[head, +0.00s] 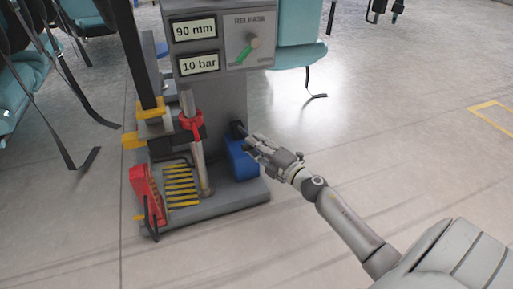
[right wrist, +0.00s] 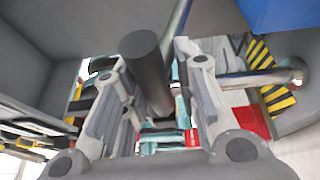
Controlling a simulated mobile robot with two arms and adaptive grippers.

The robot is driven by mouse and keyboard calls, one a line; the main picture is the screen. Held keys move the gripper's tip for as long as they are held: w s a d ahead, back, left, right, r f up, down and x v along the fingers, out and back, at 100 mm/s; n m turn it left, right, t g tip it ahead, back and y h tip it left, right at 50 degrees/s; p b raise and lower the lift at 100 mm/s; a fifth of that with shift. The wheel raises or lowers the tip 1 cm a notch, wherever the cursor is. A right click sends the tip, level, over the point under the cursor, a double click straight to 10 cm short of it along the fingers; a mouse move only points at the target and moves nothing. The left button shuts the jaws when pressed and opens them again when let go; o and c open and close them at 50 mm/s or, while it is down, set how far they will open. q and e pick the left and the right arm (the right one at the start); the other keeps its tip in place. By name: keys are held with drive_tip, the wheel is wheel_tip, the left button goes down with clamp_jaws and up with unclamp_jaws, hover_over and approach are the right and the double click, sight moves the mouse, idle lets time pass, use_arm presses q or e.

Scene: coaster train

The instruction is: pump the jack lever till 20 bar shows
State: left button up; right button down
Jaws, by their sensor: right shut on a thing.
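The jack is a grey unit with a display reading "10 bar" (head: 199,64) and another reading "90 mm" (head: 194,29). The jack lever's black grip (head: 239,129) sticks out at the right side of the grey column, low down. The fingers partly cover the lever. My left gripper is not in view.
A red part (head: 147,195) and yellow-striped step (head: 181,184) stand on the grey base. Teal seats (head: 300,40) with hanging straps are behind. The floor at right is clear.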

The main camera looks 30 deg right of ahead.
drive_tip(key=shift+r, duration=0.25)
drive_tip(key=c, duration=1.3)
unclamp_jaws()
drive_tip(key=shift+o, duration=0.2)
drive_tip(key=shift+f, duration=0.1)
drive_tip(key=shift+s+f, duration=0.1)
drive_tip(key=shift+s, duration=0.2)
drive_tip(key=s+d, duration=0.1)
drive_tip(key=s, duration=1)
drive_tip(key=shift+d, duration=0.4)
drive_tip(key=shift+s+f, duration=0.1)
drive_tip(key=shift+f, duration=0.05)
